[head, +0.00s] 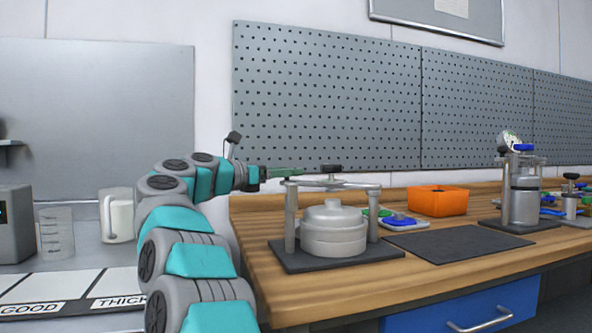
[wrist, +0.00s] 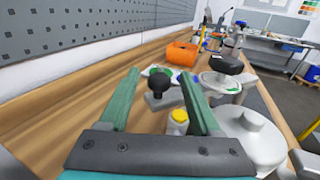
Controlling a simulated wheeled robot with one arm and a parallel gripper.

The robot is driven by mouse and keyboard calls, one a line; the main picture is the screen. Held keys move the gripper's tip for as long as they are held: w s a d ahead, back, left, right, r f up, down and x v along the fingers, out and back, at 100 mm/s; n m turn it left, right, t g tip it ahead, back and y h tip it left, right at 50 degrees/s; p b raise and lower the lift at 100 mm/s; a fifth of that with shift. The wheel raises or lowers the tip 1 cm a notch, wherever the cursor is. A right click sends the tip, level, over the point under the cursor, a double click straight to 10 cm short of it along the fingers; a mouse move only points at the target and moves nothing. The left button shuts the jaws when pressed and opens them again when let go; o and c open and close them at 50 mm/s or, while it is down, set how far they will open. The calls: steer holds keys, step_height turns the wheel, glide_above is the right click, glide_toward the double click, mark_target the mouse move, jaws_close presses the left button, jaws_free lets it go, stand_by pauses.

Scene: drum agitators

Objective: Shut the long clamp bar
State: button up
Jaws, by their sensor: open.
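The clamp stand has two grey posts on a dark base (head: 285,262) around a grey lidded pot (head: 333,236). The long clamp bar (head: 312,183) shows across the top of the posts, with a black knob (head: 331,168) above it. My gripper (head: 300,171) is at the bar's left end, at about its height. In the wrist view my gripper (wrist: 160,73) is open, with a black ball knob (wrist: 160,82) on a grey piece seen between its fingers. I cannot tell whether the fingers touch anything.
An orange box (head: 437,201) and a tray with blue and green pieces (head: 398,221) stand behind and right of the stand. A dark mat (head: 458,243) is bare. Another clamp stand (head: 523,190) is further right. The pegboard (head: 325,95) rises behind the bench.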

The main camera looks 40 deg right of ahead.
steer(key=shift+s+d, duration=0.1)
steer(key=shift+d, duration=1.85)
steer(key=shift+c, duration=0.4)
jaws_close()
